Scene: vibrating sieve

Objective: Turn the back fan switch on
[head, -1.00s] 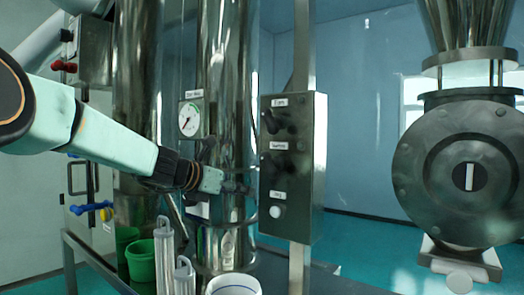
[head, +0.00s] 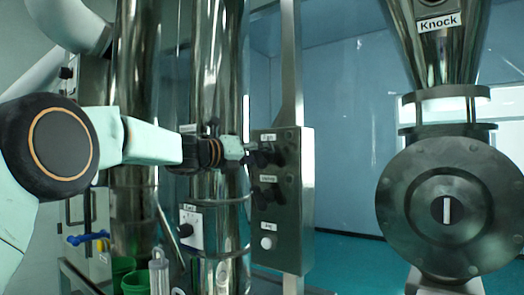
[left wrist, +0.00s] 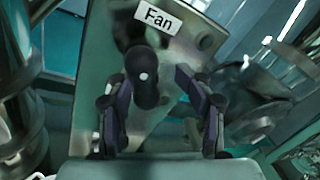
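The fan switch (head: 266,157) is a black rotary knob under a "Fan" label, at the top of a grey metal control box (head: 277,224) on a post. In the left wrist view, the knob (left wrist: 143,76) has a white dot on its near end, and the "Fan" label shows above it. My left gripper (head: 250,150) is at the knob, coming from the left. In the left wrist view my left gripper (left wrist: 150,88) is open, with the knob between its fingers and nearer the left one. I cannot tell whether a finger touches it. My right gripper is not in view.
A second black knob (head: 265,191) and a white button (head: 266,242) sit lower on the same box. A shiny steel column (head: 229,85) stands left of it. A hopper with a round valve (head: 448,212) stands at right. Green cups (head: 135,282) stand low left.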

